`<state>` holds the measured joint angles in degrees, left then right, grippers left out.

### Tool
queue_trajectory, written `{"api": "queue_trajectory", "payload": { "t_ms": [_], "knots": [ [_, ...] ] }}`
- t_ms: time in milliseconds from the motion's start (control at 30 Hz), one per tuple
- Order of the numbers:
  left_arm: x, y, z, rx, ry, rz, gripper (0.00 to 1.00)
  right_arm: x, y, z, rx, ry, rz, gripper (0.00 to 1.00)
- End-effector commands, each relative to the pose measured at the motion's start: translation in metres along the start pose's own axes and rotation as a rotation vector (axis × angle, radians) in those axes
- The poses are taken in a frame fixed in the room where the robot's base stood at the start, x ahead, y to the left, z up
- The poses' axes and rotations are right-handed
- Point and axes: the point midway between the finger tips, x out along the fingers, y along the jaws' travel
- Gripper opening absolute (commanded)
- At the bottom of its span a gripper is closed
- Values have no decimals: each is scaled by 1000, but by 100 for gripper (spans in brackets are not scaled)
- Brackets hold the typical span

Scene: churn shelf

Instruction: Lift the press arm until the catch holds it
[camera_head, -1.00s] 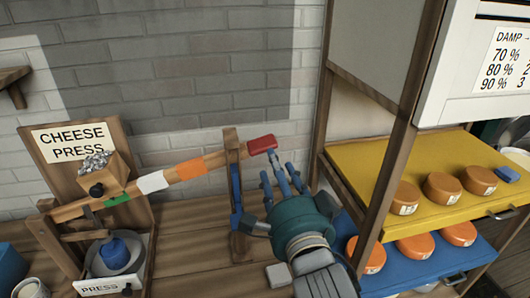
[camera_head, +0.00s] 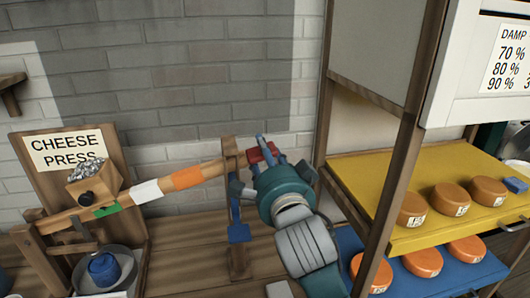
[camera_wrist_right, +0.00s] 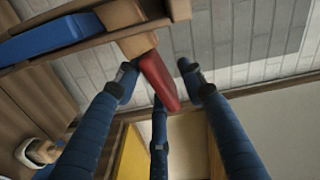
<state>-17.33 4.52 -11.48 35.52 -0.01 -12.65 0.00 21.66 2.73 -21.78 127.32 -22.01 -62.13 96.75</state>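The wooden press arm (camera_head: 187,178), banded green, white and orange, slopes up to the right from the cheese press (camera_head: 115,160). Its red handle (camera_head: 256,155) sticks out past a slotted wooden post (camera_head: 231,195). A blue piece (camera_head: 238,232), perhaps the catch, hangs on this post. My right gripper (camera_head: 266,160) is at the handle and partly hides it. In the right wrist view, the red handle (camera_wrist_right: 159,82) lies between spread blue fingers, which look open and not closed on it. Contact cannot be told. My left gripper is not in view.
A wooden upright (camera_head: 400,150) of the rack stands close to the right of my right arm. The rack holds a yellow shelf (camera_head: 375,170) and a blue shelf (camera_head: 420,272) with orange cheeses. A basket of grey weights (camera_head: 92,180) sits on the press arm.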

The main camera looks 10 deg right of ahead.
Motion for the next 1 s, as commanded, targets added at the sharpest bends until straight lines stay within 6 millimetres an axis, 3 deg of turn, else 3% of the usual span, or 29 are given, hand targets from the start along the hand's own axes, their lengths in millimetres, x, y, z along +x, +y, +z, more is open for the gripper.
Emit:
{"api": "queue_trajectory", "payload": {
  "t_ms": [233, 433, 633, 833, 1000],
  "knots": [
    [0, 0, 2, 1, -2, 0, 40, 1, 0, 0, 0, 0, 0, 40],
    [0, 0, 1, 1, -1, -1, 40, 1, 1, 0, 0, 0, 1, 0],
    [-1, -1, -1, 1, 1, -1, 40, 0, -1, 0, -1, -1, 1, 0],
    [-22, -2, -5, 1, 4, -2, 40, 1, -25, 0, -31, -1, 1, 0],
    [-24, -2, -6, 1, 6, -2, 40, 1, -29, 0, -49, 1, 0, 0]
  ]
}}
